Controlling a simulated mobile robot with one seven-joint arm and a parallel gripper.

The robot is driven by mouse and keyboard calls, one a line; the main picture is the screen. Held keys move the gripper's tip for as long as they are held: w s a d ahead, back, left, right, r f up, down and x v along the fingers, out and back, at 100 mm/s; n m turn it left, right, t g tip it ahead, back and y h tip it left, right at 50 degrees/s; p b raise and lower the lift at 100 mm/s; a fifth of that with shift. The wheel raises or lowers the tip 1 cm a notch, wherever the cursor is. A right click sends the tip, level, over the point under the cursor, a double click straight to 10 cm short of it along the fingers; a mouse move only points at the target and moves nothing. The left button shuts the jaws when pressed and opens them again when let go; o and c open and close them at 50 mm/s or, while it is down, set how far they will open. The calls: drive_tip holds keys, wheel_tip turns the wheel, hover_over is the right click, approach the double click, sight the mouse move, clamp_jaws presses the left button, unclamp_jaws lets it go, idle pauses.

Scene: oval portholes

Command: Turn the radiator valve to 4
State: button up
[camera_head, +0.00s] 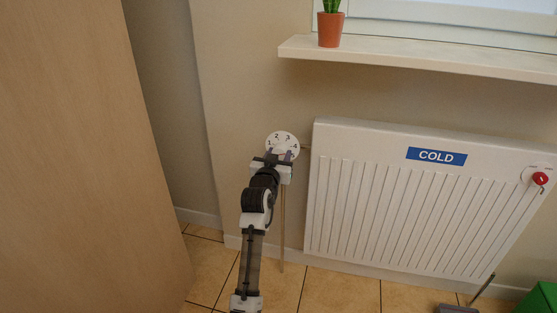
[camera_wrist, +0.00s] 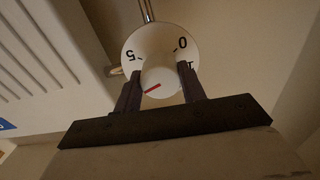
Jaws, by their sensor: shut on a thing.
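In the wrist view the dial (camera_wrist: 160,38) shows 5, 0 and part of a 1. Its paler central knob (camera_wrist: 158,76) carries a red mark (camera_wrist: 152,88). My gripper (camera_head: 279,156) reaches up to the dial from below. In the wrist view my gripper (camera_wrist: 161,84) has one dark finger on each side of the knob and is shut on it. The number that the red mark points at cannot be told; the dial's lower part is hidden.
The white radiator (camera_head: 405,190) bears a blue COLD sign (camera_head: 437,156) and a red knob (camera_head: 540,178) at its right end. A sill (camera_head: 420,62) with a potted cactus (camera_head: 329,28) is above. A wooden panel (camera_head: 80,170) stands left. A thin pipe (camera_head: 283,230) runs below the dial.

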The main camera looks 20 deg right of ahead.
drive_tip(key=shift+m, duration=0.4)
drive_tip(key=o, duration=1)
drive_tip(key=shift+c, duration=0.2)
